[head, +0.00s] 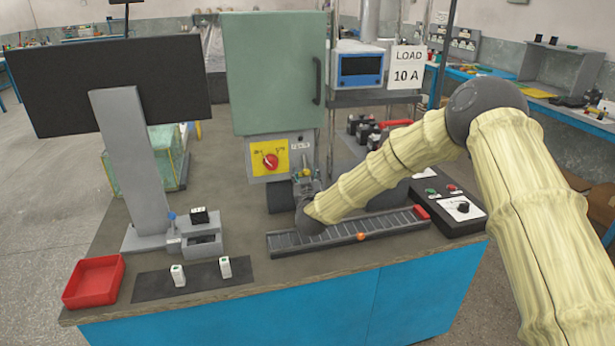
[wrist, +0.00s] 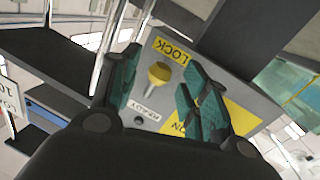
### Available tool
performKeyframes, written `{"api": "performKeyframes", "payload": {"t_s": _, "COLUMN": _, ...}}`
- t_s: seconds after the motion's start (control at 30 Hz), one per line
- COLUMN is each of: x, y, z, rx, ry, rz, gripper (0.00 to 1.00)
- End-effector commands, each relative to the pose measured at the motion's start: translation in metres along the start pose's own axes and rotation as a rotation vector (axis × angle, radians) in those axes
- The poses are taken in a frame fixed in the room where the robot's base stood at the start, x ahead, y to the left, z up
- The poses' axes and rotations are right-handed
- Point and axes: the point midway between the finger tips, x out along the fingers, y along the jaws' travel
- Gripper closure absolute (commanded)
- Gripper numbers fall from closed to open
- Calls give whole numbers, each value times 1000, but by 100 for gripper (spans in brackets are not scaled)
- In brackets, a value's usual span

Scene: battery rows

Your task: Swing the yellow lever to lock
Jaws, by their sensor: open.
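The yellow lever (wrist: 158,74) shows as a rounded yellow knob on a grey panel in the wrist view. It lies between a yellow LOCK label (wrist: 172,51) and a white READY label (wrist: 145,113); its exact angle is hard to tell. My gripper (wrist: 163,68) is open, its teal-padded fingers on either side of the knob, with a gap visible around it. In the head view my gripper (head: 306,183) is in front of the grey box under the green cabinet, and the lever is mostly hidden there.
A red rotary switch (head: 270,161) on a yellow plate is just left of my gripper. The green cabinet (head: 272,75) is above. A dark slotted rail (head: 340,233) lies below my wrist. A monitor (head: 110,85) and red tray (head: 94,281) stand left.

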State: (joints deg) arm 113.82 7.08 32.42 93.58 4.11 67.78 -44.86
Motion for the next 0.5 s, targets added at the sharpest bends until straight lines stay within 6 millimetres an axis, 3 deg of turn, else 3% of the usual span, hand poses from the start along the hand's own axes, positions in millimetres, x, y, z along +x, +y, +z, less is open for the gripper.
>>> {"api": "performKeyframes", "payload": {"t_s": 0.1, "x": 0, "y": 0, "z": 0, "rx": 0, "ry": 0, "rz": 1, "gripper": 58}}
{"api": "performKeyframes", "payload": {"t_s": 0.33, "x": 0, "y": 0, "z": 0, "rx": 0, "ry": 0, "rz": 0, "gripper": 100}}
{"api": "performKeyframes", "payload": {"t_s": 0.5, "x": 0, "y": 4, "z": 1, "rx": 3, "ry": -1, "rz": 2, "gripper": 100}}
